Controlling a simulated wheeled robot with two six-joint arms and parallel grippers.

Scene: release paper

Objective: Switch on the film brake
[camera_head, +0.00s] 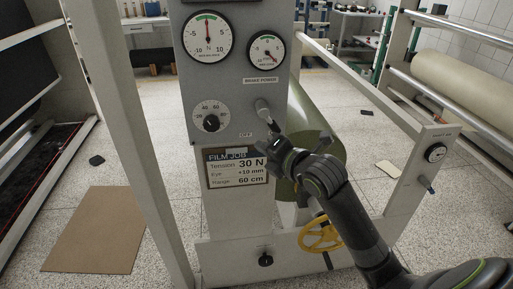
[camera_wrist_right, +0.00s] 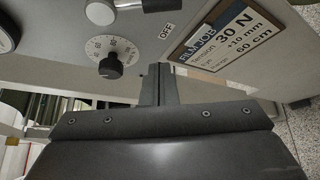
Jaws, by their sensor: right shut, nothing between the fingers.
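A grey control panel (camera_head: 185,90) stands in front of me in the head view. An "OFF" label (camera_head: 245,135) sits below the lever and also shows in the wrist view (camera_wrist_right: 167,31). My right gripper (camera_head: 265,147) is close to the panel, below the lever and apart from it. Its fingers (camera_wrist_right: 159,85) are shut and empty in the wrist view. My left gripper is not in view.
Two round gauges (camera_head: 208,38) and a black knob (camera_head: 211,122) are on the panel. A "FILM JOB" card (camera_head: 238,168) hangs just below. A film roll (camera_head: 315,125) and yellow handwheel (camera_head: 320,235) are behind my right arm. A brown sheet (camera_head: 95,230) lies on the floor.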

